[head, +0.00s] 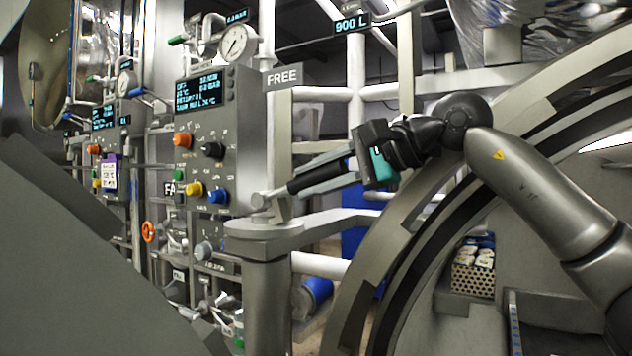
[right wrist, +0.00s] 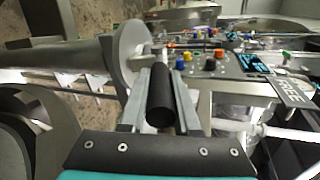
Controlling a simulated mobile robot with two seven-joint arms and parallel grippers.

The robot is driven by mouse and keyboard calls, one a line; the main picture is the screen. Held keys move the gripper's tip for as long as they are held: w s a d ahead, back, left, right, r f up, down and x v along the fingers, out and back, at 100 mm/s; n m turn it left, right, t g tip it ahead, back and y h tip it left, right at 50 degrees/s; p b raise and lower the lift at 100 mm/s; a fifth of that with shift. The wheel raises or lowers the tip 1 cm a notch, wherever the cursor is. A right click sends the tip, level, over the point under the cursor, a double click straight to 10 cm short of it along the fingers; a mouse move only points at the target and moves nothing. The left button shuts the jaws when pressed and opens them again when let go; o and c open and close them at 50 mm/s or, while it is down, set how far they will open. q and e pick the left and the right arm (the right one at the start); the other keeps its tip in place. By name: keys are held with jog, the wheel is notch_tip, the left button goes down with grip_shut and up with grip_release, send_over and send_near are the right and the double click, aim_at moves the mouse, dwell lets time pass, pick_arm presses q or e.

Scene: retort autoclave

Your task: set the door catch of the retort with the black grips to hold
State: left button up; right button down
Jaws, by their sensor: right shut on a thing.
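The door catch is a lever with a black grip (head: 312,174), pivoting on top of a grey post (head: 266,290) beside the round retort opening. The lever slants up to the right from its pivot. My right gripper (head: 292,192) reaches in from the right and is shut on the black grip. In the right wrist view the black grip (right wrist: 160,97) lies between the two fingers, its end facing the palm. A sign reading FREE (head: 283,77) stands above the catch; it also shows in the right wrist view (right wrist: 294,90). My left gripper is not in view.
A control panel (head: 213,140) with coloured knobs and a gauge stands just left of the catch. The large retort ring (head: 395,240) curves close under my right arm. A perforated basket (head: 473,279) sits inside it. White pipes run behind the catch.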

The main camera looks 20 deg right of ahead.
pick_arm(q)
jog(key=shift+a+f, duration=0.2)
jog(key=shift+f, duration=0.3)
pick_arm(e)
jog(key=shift+d+f, duration=0.25)
jog(key=shift+d, duration=0.1)
jog(key=c, duration=1.1)
grip_release()
jog(key=o, duration=0.3)
jog(key=shift+s+d, duration=0.35)
jog(key=shift+d, duration=0.1)
jog(key=shift+o, duration=0.7)
jog(key=shift+w+a+f, duration=0.1)
jog(key=shift+w+a, duration=0.05)
jog(key=shift+a, duration=0.15)
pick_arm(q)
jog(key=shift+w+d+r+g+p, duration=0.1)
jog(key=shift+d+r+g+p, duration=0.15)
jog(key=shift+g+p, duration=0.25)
pick_arm(e)
jog(key=v, duration=1.2)
jog(key=shift+d, duration=0.3)
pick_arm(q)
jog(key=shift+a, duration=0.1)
